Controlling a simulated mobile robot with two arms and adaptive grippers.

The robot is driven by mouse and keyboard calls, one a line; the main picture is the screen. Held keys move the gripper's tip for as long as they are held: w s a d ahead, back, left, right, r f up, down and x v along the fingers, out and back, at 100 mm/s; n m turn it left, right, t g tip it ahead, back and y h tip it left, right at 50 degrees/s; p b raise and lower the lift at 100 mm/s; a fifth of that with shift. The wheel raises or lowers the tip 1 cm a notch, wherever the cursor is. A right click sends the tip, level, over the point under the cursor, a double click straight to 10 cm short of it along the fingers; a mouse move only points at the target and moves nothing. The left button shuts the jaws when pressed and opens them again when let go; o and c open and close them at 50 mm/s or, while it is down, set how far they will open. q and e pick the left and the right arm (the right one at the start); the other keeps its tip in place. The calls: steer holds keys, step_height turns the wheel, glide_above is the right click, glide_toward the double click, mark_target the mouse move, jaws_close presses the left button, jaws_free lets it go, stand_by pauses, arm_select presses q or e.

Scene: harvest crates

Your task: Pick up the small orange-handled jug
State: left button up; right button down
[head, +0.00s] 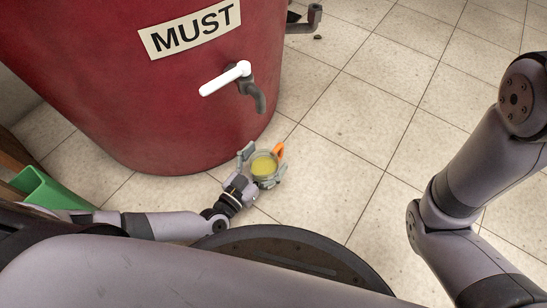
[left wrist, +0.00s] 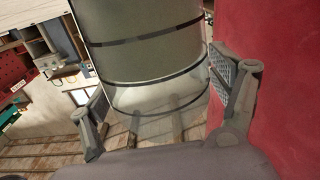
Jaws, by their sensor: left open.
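The small jug (head: 264,168) is a clear round vessel with yellow liquid in it, seen from above beside the red vat. Its orange handle (head: 279,152) points away to the upper right. My left gripper (head: 261,165) is open, with one finger on each side of the jug. In the left wrist view the jug (left wrist: 150,60) fills the middle as a large see-through cylinder with dark bands, between the spread fingers of the left gripper (left wrist: 157,95). A gap shows by the left finger; contact at the right one is unclear. My right gripper is out of view.
The large red vat (head: 130,100) with a MUST label (head: 190,29) stands close by. Its tap with a white lever (head: 226,78) juts out above the jug. A green container (head: 45,190) is at the left edge. Tiled floor (head: 385,110) is clear to the right.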

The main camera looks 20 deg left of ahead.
arm_select(q)
steer(key=shift+r, duration=0.1)
jaws_close()
stand_by(1.1)
